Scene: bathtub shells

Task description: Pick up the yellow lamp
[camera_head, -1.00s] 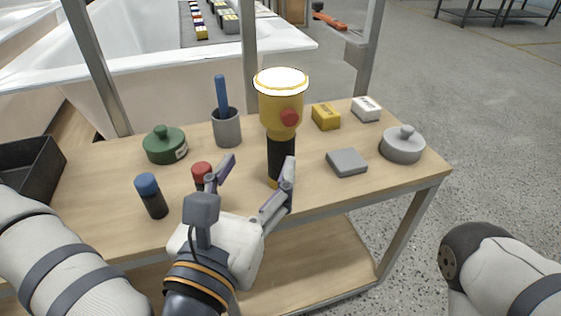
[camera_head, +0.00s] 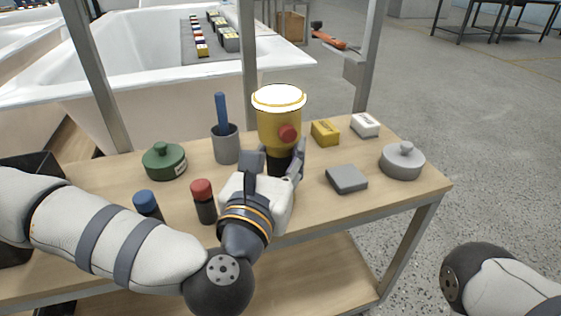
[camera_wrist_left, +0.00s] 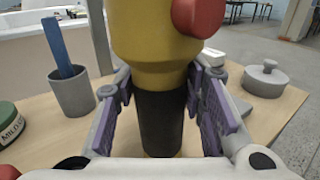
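The yellow lamp (camera_head: 279,128) stands upright on the wooden table, with a lit white top, a red knob and a black handle. My left gripper (camera_head: 277,158) is open at the handle, with one finger on each side of it. In the left wrist view the lamp (camera_wrist_left: 150,45) fills the middle. The purple finger pads of the left gripper (camera_wrist_left: 160,100) flank the black handle, with a small gap showing at the left. The handle's lower end is hidden by my gripper in the head view. My right gripper is out of view.
Beside the lamp stand a grey cup (camera_head: 226,146) with a blue stick, a red-capped bottle (camera_head: 204,203), a yellow box (camera_head: 325,133) and a flat grey block (camera_head: 346,179). A green lidded pot (camera_head: 164,162) and grey pot (camera_head: 402,162) stand farther out. A metal post rises behind the lamp.

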